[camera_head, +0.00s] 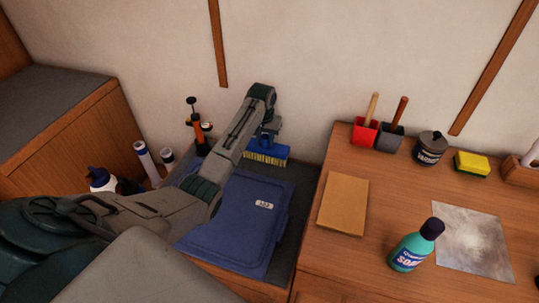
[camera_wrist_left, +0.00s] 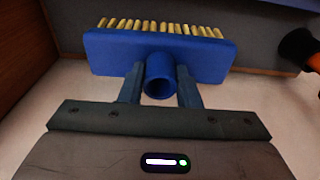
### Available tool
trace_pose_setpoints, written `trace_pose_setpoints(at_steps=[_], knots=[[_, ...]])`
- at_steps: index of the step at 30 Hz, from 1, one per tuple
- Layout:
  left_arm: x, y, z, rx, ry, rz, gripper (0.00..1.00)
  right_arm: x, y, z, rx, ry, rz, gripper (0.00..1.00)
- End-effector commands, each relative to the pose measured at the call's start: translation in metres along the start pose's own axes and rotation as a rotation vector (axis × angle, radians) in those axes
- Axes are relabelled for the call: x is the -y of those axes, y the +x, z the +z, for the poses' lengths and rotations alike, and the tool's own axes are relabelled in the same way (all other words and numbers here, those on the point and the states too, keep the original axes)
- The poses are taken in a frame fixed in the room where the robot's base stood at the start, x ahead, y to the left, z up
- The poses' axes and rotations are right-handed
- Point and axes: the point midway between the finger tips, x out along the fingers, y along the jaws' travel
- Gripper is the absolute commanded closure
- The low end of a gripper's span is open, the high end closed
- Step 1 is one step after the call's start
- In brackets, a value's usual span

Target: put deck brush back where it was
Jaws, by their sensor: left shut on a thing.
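The deck brush (camera_head: 267,154) has a blue block with pale yellow bristles. In the head view it is at the back of the low grey surface, near the wall, with its bristles facing down. I cannot tell whether the bristles touch the surface. In the left wrist view the brush (camera_wrist_left: 205,57) shows its block and round blue socket, with a finger on each side of the socket. My left gripper (camera_wrist_left: 160,88) is shut on the socket. In the head view my left wrist hides the top of the brush. My right gripper is not in view.
A blue lidded bin (camera_head: 262,215) lies in front of the brush. An orange and black pump (camera_head: 199,135) stands left of it. The wooden counter (camera_head: 330,262) on the right holds a soap bottle (camera_head: 417,246), red scoop (camera_head: 365,133), dark canister (camera_head: 430,148) and yellow sponge (camera_head: 471,164).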

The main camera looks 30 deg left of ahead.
Motion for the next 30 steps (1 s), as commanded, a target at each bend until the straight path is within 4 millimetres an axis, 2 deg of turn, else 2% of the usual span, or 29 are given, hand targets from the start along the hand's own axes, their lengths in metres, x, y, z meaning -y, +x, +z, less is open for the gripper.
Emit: trace_pose_setpoints(at_steps=[6, 13, 25, 26, 28, 29, 30], knots=[[-0.001, 0.023, 0.002, -0.001, 0.001, 0.001, 0.91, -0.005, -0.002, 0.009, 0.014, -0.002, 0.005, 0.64], [-0.001, 0.053, 0.006, 0.000, 0.001, 0.000, 0.91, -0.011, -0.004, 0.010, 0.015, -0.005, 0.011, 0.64], [-0.001, 0.059, 0.007, -0.002, 0.001, 0.000, 0.91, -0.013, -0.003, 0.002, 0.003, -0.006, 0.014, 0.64], [-0.001, 0.059, 0.007, -0.001, 0.001, 0.000, 0.66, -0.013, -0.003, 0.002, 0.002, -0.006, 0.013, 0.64], [-0.001, 0.059, 0.007, -0.001, 0.001, 0.000, 0.52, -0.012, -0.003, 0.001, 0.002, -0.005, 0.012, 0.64], [-0.001, 0.059, 0.007, -0.001, 0.001, 0.000, 0.48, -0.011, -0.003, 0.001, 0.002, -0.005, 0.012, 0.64], [-0.001, 0.059, 0.007, -0.001, 0.001, 0.000, 0.48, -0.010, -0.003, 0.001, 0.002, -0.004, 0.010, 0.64]])
